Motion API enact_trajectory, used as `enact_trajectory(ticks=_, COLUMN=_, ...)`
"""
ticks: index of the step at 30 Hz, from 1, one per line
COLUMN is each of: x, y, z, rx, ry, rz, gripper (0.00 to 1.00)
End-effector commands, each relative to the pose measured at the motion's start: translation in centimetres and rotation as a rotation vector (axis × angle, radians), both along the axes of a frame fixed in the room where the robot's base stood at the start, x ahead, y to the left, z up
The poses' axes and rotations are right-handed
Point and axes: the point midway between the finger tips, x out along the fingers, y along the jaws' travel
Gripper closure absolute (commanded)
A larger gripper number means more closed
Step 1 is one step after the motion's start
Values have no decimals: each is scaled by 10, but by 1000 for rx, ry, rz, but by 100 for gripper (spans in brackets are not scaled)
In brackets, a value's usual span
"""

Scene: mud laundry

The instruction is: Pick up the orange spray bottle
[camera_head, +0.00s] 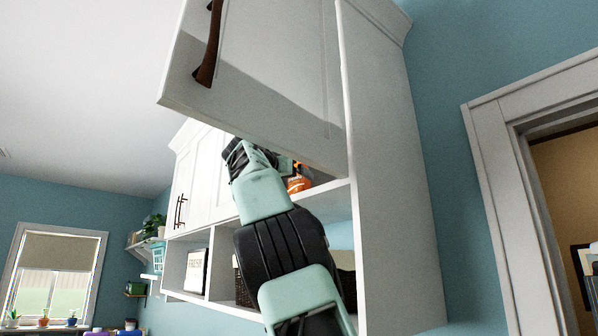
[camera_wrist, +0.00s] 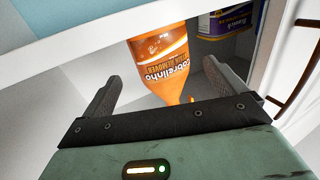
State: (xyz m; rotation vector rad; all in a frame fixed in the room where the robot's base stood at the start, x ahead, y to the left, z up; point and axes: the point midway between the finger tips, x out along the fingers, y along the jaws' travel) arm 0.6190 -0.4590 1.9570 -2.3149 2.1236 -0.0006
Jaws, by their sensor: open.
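The orange spray bottle (camera_wrist: 160,62) stands inside the upper cabinet and appears upside down in the wrist view. Its printed label faces me, and its far end is cut off by a white cabinet edge. In the head view only a small orange part of the bottle (camera_head: 298,184) shows beside my arm, under the open cabinet door. My gripper (camera_wrist: 162,82) is open, with one finger to each side of the bottle's narrow part. I cannot tell whether either finger touches it. In the head view my gripper is mostly hidden behind my arm.
A purple and yellow container (camera_wrist: 226,22) sits close beside the bottle in the cabinet. The open white cabinet door (camera_head: 275,75) with a brown handle hangs above my arm. Open cubbies (camera_head: 223,265) lie below. A doorway (camera_head: 500,130) is at the right.

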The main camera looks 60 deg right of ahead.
Motion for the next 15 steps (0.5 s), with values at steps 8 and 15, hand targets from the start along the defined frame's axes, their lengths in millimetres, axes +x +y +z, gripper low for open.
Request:
enact_trajectory(ticks=8, x=6, y=-32, z=9, rx=2, ry=3, rz=-4, gripper=4)
enact_trajectory(ticks=15, x=7, y=-51, z=4, rx=1, ry=1, rz=-2, gripper=4)
